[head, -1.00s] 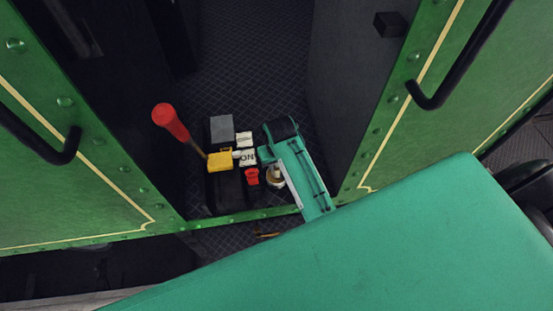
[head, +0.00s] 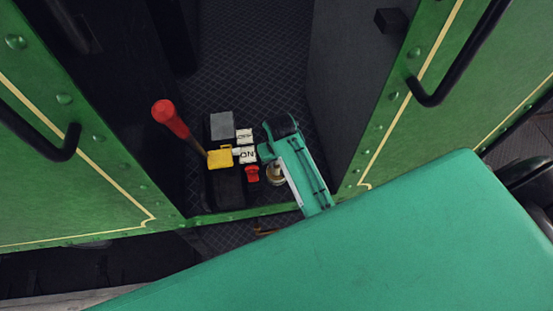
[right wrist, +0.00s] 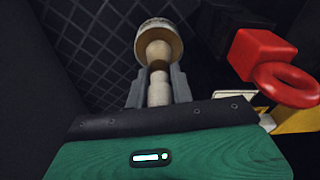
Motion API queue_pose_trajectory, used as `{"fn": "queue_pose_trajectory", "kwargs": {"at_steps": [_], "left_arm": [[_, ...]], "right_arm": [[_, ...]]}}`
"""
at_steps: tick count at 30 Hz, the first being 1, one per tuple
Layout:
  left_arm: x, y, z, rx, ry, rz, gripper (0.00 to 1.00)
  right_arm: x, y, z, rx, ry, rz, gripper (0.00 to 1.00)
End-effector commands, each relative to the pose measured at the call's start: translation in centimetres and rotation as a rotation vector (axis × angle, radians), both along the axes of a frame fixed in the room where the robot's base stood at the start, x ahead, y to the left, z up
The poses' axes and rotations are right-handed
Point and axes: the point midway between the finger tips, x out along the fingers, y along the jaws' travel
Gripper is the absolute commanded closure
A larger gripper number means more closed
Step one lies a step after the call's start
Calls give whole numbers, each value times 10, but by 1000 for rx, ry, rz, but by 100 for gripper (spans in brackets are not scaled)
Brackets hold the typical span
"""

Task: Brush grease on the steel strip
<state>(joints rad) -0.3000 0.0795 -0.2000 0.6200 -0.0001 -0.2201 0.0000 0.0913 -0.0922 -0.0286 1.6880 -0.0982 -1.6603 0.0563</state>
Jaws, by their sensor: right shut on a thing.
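My right gripper (right wrist: 158,88) is shut on a pale wooden handle (right wrist: 158,52), with a finger on each side. Beyond the handle is a round pale rim (right wrist: 160,25); it also shows as a small round thing beside the gripper in the head view (head: 275,176). I cannot tell whether it is a brush head or a tin. The grease is not clearly visible. A flat grey plate (head: 221,124) lies at the back of the black block; I cannot tell whether it is the steel strip. My left gripper is not in view.
A red-handled lever (head: 170,118) leans left of a yellow block (head: 220,157). White label blocks (head: 247,154) and a red ring-topped piece (head: 252,174) stand close to the gripper. Green riveted panels (head: 440,140) flank the opening. Patterned dark floor (head: 255,60) behind is clear.

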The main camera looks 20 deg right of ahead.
Motion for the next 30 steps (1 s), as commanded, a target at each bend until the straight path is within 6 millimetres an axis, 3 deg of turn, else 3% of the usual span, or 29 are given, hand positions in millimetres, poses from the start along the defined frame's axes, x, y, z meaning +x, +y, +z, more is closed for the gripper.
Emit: {"fn": "queue_pose_trajectory", "kwargs": {"at_steps": [30], "left_arm": [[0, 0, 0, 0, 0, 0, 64]], "right_arm": [[0, 0, -7, 0, 1, 0, 100]]}}
